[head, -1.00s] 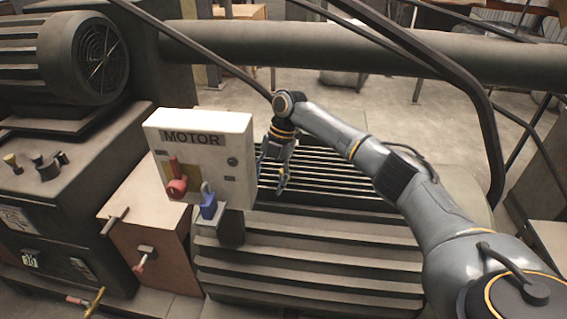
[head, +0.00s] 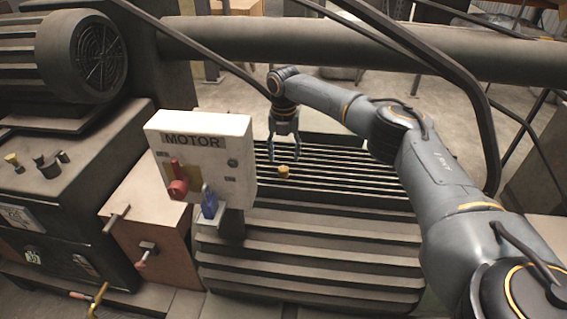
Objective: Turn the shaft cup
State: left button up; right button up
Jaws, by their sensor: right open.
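A small brass-yellow cup (head: 284,172) stands on the dark ribbed housing (head: 320,235), behind and to the right of the MOTOR box. I take it to be the shaft cup. My right gripper (head: 284,157) points down with its fingers apart. It shows just above the cup in the picture; I cannot tell whether a finger touches it. Nothing shows between the fingers. My left gripper is not in view.
The white MOTOR box (head: 200,155) with a red switch (head: 177,186) and a blue padlock (head: 209,203) stands close left of the gripper.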

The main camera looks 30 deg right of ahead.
aim_at(283, 168)
jog(key=shift+f, duration=2.35)
grip_shut()
jog(key=shift+r+m+p, duration=0.1)
jog(key=shift+m+p, duration=0.3)
jog(key=shift+p, duration=0.05)
